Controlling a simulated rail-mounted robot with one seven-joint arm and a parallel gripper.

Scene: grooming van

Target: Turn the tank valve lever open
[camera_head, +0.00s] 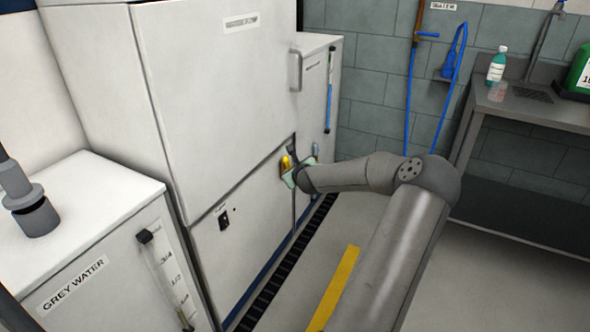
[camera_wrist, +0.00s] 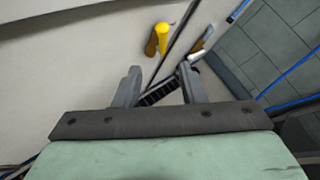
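A yellow lever (camera_head: 286,163) sits low on the white cabinet front, by the vertical seam near its right edge. It also shows in the wrist view (camera_wrist: 157,39), with the handle sticking out from the panel. My gripper (camera_wrist: 158,74) is open and empty, its two dark fingers spread apart. The lever lies ahead of the fingers, roughly in line with the gap between them, and does not appear gripped. In the head view my gripper (camera_head: 296,171) is right beside the lever and partly covers it. A second, grey-blue handle (camera_head: 315,149) is just to the right.
A grey water tank (camera_head: 75,235) with a gauge stands at the left. A narrower white cabinet (camera_head: 318,90) with a blue gauge stands at the right. A dark floor grate (camera_head: 262,300) runs along the cabinet base. A steel counter (camera_head: 520,105) is at the right.

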